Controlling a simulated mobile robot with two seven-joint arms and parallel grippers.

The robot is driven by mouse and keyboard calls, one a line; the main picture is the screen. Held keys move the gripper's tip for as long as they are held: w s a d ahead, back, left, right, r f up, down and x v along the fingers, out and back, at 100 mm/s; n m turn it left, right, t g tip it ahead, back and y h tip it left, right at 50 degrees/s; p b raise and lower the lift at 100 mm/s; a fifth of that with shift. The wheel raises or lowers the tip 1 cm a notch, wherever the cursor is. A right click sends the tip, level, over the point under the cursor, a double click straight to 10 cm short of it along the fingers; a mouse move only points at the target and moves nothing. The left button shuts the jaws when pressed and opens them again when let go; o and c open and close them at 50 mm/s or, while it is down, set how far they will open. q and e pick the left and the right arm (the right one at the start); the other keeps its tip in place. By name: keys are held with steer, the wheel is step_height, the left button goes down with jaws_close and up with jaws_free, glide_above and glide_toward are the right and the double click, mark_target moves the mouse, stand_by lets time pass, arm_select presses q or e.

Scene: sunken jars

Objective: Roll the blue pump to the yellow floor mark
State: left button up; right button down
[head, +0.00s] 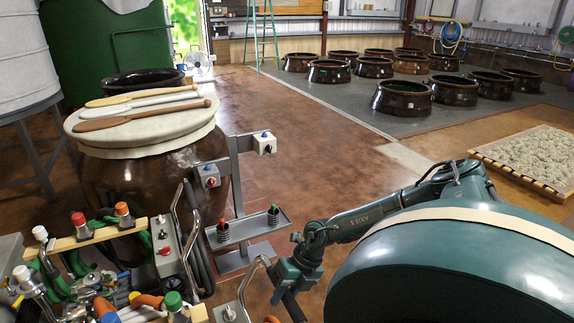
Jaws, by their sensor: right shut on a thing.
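My right gripper (287,291) is at the bottom centre, at the end of my teal arm. It is shut on a dark bar (293,307), which looks like the grip of a bent chrome handle (257,272). A grey box with a switch (230,313) sits beside this handle at the bottom edge. The body of the pump below is cut off, so I cannot confirm its blue colour. I cannot make out a yellow mark on the floor. My left gripper is not in view.
A second grey control box (165,246) with chrome handles stands left, by a rack of colour-capped valves (100,237). Behind are a big lidded jar (150,132) and a grey post stand (238,185). Brown floor (315,140) is open ahead; sunken jars (402,98) lie beyond.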

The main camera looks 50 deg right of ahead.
steer(key=shift+s+d+f, duration=0.15)
steer(key=shift+s+d, duration=0.2)
steer(key=shift+d, duration=0.2)
steer(key=s+d+b, duration=0.1)
steer(key=s+d, duration=0.4)
steer(key=d, duration=0.5)
steer(key=s+d+b, duration=0.1)
steer(key=s+d, duration=0.4)
steer(key=d, duration=0.5)
steer(key=shift+d, duration=0.25)
stand_by(0.5)
jaws_free()
steer(key=shift+d, duration=0.3)
stand_by(0.5)
steer(key=shift+r, duration=0.25)
